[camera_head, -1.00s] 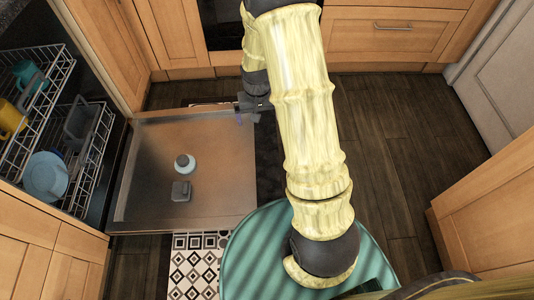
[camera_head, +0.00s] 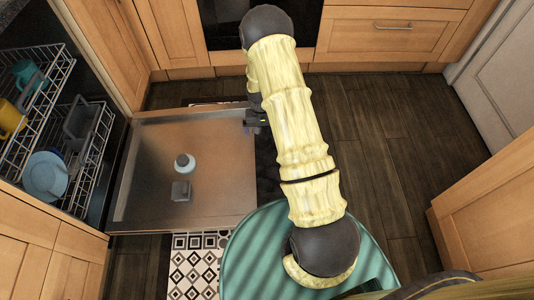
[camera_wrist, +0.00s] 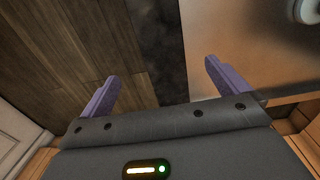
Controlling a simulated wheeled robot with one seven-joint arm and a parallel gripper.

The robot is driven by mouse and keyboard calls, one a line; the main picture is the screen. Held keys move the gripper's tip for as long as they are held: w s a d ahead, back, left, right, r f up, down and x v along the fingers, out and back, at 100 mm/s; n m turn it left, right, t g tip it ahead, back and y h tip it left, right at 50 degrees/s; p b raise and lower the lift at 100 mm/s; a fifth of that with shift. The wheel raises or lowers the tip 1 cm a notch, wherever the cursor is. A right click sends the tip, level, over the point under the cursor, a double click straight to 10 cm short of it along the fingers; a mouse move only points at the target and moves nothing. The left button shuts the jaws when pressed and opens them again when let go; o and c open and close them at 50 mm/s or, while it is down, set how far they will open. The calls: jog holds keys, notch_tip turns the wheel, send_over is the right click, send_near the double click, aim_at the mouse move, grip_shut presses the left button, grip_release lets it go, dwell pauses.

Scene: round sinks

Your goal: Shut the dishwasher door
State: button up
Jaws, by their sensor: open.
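The dishwasher door (camera_head: 217,167) hangs folded down flat, open, at the left of the head view. Its metal inner face is turned up. It also shows at the upper right of the wrist view (camera_wrist: 235,38). My gripper (camera_head: 256,120) is at the door's outer right edge, near its far corner, partly hidden by my arm. In the wrist view my gripper (camera_wrist: 158,86) has its two purple fingers wide apart with nothing between them. One finger is over the floor side and the other is over the door's edge. I cannot tell whether it touches the door.
Two dish racks (camera_head: 97,130) with a blue plate (camera_head: 45,175) and cups stand inside the dishwasher at left. A patterned rug (camera_head: 194,268) lies in front of the door. Wooden cabinets surround the dark floor (camera_head: 395,150), which is clear at right.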

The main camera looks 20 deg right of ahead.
aim_at(267, 153)
jog(key=f+b, duration=0.2)
jog(key=f, duration=0.3)
jog(key=f+b, duration=0.2)
jog(key=f, duration=0.4)
jog(key=d+f+b, duration=0.1)
jog(key=f+b, duration=0.1)
jog(key=f, duration=0.3)
jog(key=shift+s+f, duration=0.1)
jog(key=shift+f, duration=0.25)
